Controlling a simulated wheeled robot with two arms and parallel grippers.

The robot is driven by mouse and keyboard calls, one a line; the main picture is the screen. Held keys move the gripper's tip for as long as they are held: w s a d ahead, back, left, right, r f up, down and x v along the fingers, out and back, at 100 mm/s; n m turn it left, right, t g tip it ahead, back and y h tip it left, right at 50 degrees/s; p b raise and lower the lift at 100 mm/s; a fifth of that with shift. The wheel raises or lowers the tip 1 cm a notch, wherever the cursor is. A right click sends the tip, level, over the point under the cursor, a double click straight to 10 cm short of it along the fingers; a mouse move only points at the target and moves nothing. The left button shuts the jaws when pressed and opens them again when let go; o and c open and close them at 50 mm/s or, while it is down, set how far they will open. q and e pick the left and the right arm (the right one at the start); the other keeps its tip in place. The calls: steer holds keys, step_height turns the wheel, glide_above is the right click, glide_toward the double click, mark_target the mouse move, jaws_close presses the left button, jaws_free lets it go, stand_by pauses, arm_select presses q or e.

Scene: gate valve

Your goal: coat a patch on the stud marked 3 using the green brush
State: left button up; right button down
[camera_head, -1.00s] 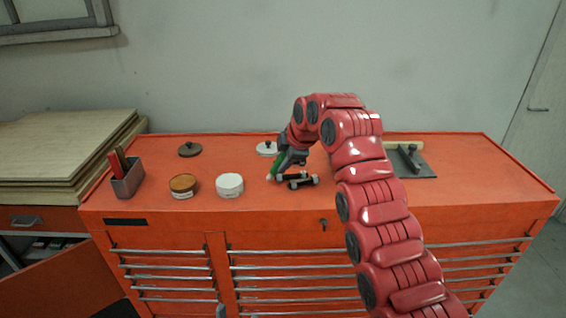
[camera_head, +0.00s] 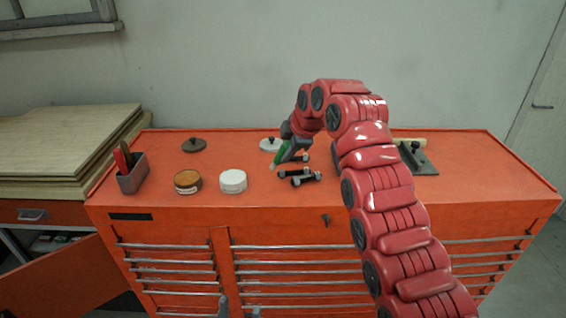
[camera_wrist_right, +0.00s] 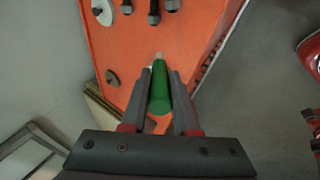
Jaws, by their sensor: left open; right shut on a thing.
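My right gripper (camera_head: 290,146) is shut on the green brush (camera_head: 280,153), which slants down over the orange chest top behind the studs. In the right wrist view, the gripper (camera_wrist_right: 160,74) holds the green handle (camera_wrist_right: 160,92), with a pale tip beyond it. Several dark studs with grey ends (camera_head: 302,178) lie close together just in front of the brush; they also show in the wrist view (camera_wrist_right: 153,12). Their numbers cannot be read. Brush and studs look apart. My left gripper (camera_head: 238,309) shows only its fingertips at the bottom edge, open and empty.
A brown-topped tin (camera_head: 187,180) and a white tin (camera_head: 233,181) stand left of the studs. A dark lid (camera_head: 194,145) and a white lid (camera_head: 270,144) lie behind. A grey holder (camera_head: 133,176) stands far left, a dark plate tool (camera_head: 417,160) right.

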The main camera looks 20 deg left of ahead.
steer(key=w+d+r+p, duration=0.5)
steer(key=r+p, duration=0.1)
steer(key=p, duration=1)
steer(key=f, duration=0.1)
steer(key=f+p, duration=0.1)
steer(key=f, duration=0.3)
steer(key=shift+w+d+f, duration=0.15)
steer(key=shift+w, duration=0.2)
